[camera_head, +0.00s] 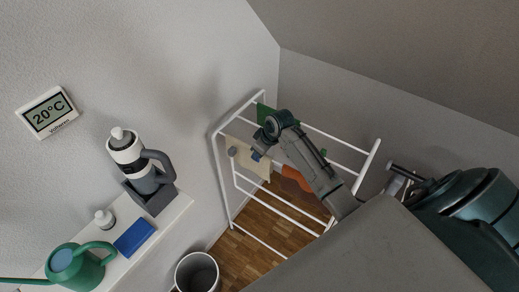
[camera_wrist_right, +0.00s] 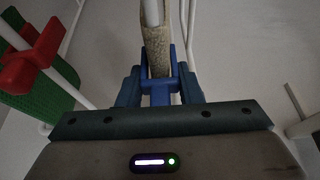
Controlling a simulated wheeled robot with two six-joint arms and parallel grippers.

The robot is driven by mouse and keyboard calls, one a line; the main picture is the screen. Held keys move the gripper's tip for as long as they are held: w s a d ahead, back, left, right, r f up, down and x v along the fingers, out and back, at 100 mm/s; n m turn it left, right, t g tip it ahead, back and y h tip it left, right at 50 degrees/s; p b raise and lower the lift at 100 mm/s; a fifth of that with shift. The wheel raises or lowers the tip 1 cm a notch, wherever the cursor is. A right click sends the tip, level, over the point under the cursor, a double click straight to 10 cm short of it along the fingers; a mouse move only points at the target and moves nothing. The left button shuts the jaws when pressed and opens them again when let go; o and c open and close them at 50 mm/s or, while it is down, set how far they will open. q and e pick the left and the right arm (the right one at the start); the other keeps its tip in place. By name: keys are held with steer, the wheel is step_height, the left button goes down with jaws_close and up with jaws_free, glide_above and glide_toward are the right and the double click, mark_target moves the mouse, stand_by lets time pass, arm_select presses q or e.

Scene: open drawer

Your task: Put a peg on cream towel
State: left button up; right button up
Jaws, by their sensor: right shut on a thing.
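The cream towel (camera_head: 246,164) hangs over a rail of the white drying rack, and its folded edge shows in the right wrist view (camera_wrist_right: 155,40). My right gripper (camera_wrist_right: 160,88) is shut on a blue peg (camera_wrist_right: 162,82). The peg's prongs point at the towel and appear to straddle its edge; I cannot tell if they grip it. In the head view the right gripper (camera_head: 262,151) is at the towel, covering part of it, with a bit of blue showing. My left gripper is not in view.
A green cloth (camera_wrist_right: 45,85) with a red peg (camera_wrist_right: 35,58) hangs beside the towel. An orange cloth (camera_head: 296,177) hangs on the rack (camera_head: 227,190). A grey bin (camera_head: 197,272) stands below.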

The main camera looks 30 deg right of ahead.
steer(key=o, duration=1)
steer(key=shift+o, duration=0.2)
